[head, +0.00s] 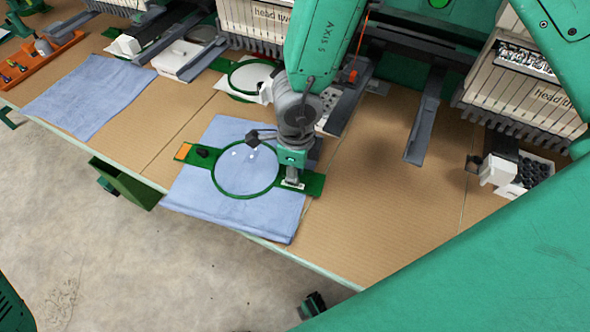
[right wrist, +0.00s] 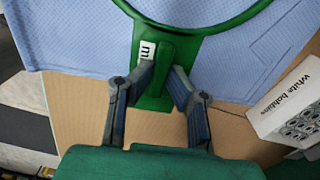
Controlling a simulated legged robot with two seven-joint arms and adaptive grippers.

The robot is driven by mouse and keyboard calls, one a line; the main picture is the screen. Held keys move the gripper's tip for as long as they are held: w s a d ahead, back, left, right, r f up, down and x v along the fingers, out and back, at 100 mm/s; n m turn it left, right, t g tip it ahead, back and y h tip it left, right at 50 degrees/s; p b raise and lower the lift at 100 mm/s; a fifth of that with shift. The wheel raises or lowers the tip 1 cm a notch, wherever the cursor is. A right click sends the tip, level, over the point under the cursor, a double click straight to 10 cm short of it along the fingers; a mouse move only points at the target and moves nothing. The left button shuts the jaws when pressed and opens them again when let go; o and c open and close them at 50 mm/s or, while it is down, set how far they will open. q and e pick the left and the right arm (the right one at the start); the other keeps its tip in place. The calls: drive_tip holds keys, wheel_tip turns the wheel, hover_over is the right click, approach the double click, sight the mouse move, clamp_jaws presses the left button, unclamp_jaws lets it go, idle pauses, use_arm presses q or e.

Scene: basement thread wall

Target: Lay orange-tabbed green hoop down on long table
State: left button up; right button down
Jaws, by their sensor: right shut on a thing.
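The green hoop (head: 216,179) has an orange tab (head: 183,152) at its left end and a dark knob near it. Its ring lies level over a folded blue towel (head: 240,216) on the long table (head: 365,225). I cannot tell whether it touches the towel or hangs just above. In the right wrist view the fingers (right wrist: 163,80) straddle that green tab (right wrist: 152,95), next to a white label marked "m". My left gripper is not in view.
Another blue towel (head: 92,94) lies at left, near an orange tray (head: 40,58). A second green hoop (head: 249,77) sits behind. Embroidery heads and grey arms (head: 424,115) line the back. A "White bobbins" box (right wrist: 290,108) shows in the wrist view.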

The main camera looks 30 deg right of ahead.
drive_tip(key=shift+s+f, duration=0.1)
drive_tip(key=shift+f, duration=0.1)
drive_tip(key=c, duration=1.5)
unclamp_jaws()
drive_tip(key=shift+o, duration=0.2)
wheel_tip(320, 180, up, 12)
drive_tip(key=shift+f, duration=0.1)
